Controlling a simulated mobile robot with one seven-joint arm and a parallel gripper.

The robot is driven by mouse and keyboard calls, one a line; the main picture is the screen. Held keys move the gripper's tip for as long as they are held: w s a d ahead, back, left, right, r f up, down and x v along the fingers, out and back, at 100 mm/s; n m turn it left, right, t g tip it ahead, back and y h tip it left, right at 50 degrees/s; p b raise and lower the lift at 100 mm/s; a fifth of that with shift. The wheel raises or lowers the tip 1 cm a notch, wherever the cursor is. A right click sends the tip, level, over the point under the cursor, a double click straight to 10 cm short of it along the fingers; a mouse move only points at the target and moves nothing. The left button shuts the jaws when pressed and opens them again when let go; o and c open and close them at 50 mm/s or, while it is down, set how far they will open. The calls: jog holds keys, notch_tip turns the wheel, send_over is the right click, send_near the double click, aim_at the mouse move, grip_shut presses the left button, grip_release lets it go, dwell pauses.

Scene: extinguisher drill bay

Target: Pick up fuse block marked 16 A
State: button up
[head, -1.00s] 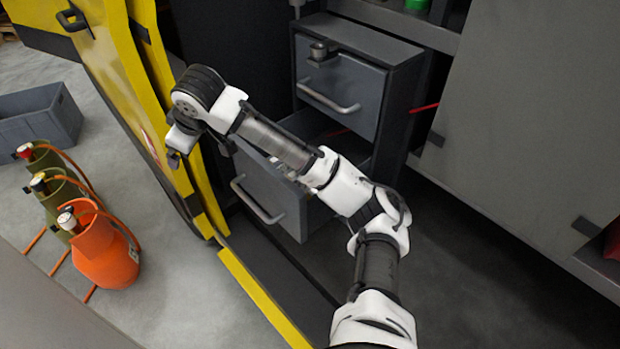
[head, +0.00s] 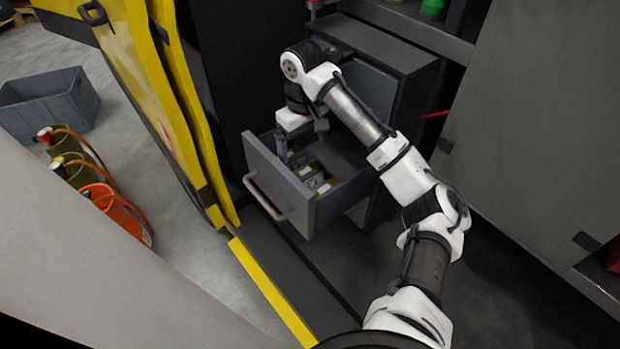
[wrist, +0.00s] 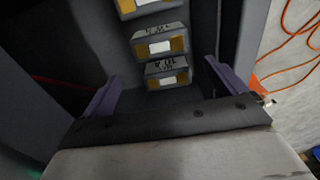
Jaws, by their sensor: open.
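Several fuse blocks lie in a row in the open drawer (head: 278,182). In the wrist view the nearest block (wrist: 165,67), the second block (wrist: 158,30) and a third block (wrist: 150,10) are grey with tan and white patches. Dark handwritten marks are on the nearest two, too small and slanted to read surely, so I cannot tell which is 16 A. My gripper (wrist: 165,88) is open and empty, its purple fingers either side of the nearest block's end of the row. In the head view my gripper (head: 282,150) points down into the drawer's left part.
The drawer walls stand close around my gripper. The grey cabinet (head: 400,60) rises behind it and a yellow door (head: 160,100) stands to the left. A grey bin (head: 45,105) and several cylinders with orange hoses (head: 85,175) are on the floor at left.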

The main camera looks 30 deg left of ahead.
aim_at(304, 170)
jog(key=shift+s+d+f, duration=0.15)
jog(key=shift+d+f, duration=0.1)
jog(key=shift+d, duration=0.05)
notch_tip(304, 170, down, 6)
jog(key=shift+a+r+p, duration=0.1)
jog(key=shift+p, duration=0.3)
jog(key=shift+a+f+p, duration=0.15)
jog(key=shift+f+p, duration=0.4)
jog(key=shift+f, duration=0.9)
jog(key=shift+a+f+p, duration=0.1)
jog(key=shift+f+p, duration=0.45)
jog(key=shift+f, duration=0.9)
jog(key=c, duration=0.7)
